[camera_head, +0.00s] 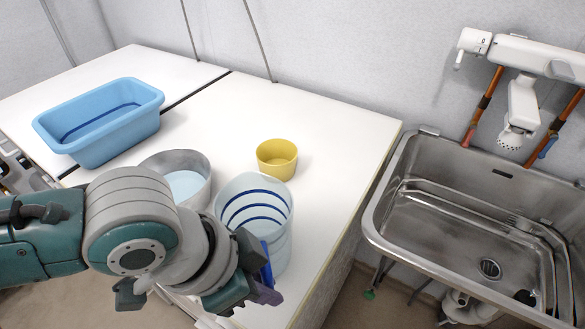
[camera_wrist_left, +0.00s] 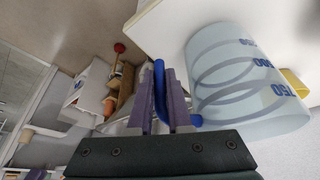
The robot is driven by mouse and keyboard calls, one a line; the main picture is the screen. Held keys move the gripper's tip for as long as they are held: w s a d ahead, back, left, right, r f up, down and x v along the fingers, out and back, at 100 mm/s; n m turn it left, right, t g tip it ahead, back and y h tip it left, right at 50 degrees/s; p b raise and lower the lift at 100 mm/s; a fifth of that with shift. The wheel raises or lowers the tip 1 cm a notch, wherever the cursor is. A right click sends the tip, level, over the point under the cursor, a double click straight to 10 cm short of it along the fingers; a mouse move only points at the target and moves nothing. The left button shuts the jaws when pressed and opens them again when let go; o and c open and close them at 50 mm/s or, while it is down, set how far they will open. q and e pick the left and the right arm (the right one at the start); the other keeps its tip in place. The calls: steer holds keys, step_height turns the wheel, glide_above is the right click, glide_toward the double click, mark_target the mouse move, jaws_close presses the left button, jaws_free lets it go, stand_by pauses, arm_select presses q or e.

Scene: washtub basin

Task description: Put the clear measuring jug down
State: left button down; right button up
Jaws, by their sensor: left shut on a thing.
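The clear measuring jug (camera_head: 257,199) has blue ring markings and a blue handle (camera_head: 266,262). It is at the front right of the white table in the head view. In the left wrist view the jug (camera_wrist_left: 235,85) lies right of my fingers, with blue numbers on its wall. My left gripper (camera_head: 264,285) is shut on the blue handle; the handle (camera_wrist_left: 160,85) shows between the two fingers (camera_wrist_left: 163,95) in the wrist view. The jug's base is partly hidden by my gripper, and I cannot tell whether it touches the table. My right gripper is out of view.
On the white table (camera_head: 335,135) stand a yellow bowl (camera_head: 277,158) behind the jug, a grey bowl (camera_head: 180,165) to its left and a blue tub (camera_head: 100,120) at far left. Free tabletop lies right of the yellow bowl. A steel sink (camera_head: 440,215) is at right.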

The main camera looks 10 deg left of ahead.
arm_select(q)
steer(key=shift+f, duration=0.4)
